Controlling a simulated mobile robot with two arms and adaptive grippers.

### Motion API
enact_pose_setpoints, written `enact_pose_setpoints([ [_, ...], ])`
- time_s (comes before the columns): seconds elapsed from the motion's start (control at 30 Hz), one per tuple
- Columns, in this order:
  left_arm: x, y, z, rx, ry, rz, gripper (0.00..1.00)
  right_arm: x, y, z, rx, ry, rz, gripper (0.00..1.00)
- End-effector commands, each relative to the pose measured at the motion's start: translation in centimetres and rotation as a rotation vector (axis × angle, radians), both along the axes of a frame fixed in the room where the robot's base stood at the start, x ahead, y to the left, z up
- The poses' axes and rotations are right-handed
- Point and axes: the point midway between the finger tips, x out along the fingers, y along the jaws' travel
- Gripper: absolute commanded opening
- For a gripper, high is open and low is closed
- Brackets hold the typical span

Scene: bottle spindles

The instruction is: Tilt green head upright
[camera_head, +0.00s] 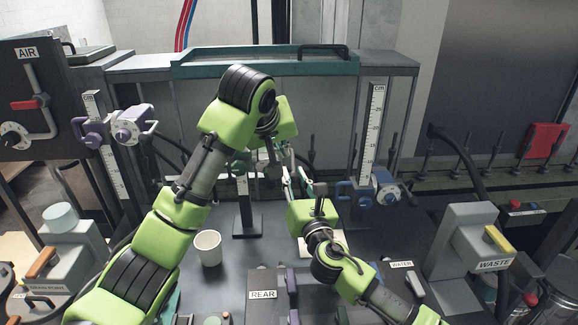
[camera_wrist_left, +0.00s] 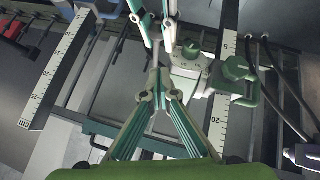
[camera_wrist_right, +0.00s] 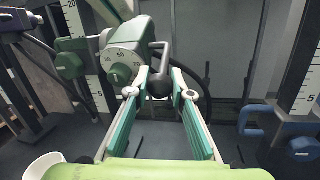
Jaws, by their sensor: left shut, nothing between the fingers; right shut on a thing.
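The green head (camera_wrist_right: 125,62) is on a ruled column in the right wrist view, with a grey numbered dial facing the camera and a dark handle (camera_wrist_right: 159,84) at its right. The head also shows from above in the left wrist view (camera_wrist_left: 190,66). In the head view the green head (camera_head: 240,162) is partly hidden by my left arm. The head's exact tilt is hard to tell.
A white cup (camera_head: 207,248) stands on the bench left of the column base (camera_head: 247,225). A purple head (camera_head: 128,126) is at the left and a blue head (camera_head: 378,190) at the right, each on a ruled column. Control boxes line the front edge.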

Motion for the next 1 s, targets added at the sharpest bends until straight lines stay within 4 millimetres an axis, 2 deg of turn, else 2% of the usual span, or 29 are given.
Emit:
enact_pose_setpoints([
  [0.1, 1.5, -0.5, -1.8, 0.001, 0.002, 0.001, 0.0, 0.2, -0.4, 0.3, 0.0, -0.004, -0.009, 0.0],
  [0.33, 1.0, -1.5, -4.6, 0.001, -0.001, 0.0, 0.0, 0.2, -0.4, 0.2, 0.0, -0.003, -0.01, 0.0],
  [0.83, 0.9, -1.7, -5.3, -0.001, -0.004, -0.001, 0.0, 0.2, -0.4, 0.1, 0.0, 0.0, -0.009, 0.0],
  [1.0, 0.8, -1.9, -6.4, -0.001, -0.037, -0.002, 0.0, 0.2, -0.4, 0.0, 0.0, 0.001, -0.009, 0.0],
])
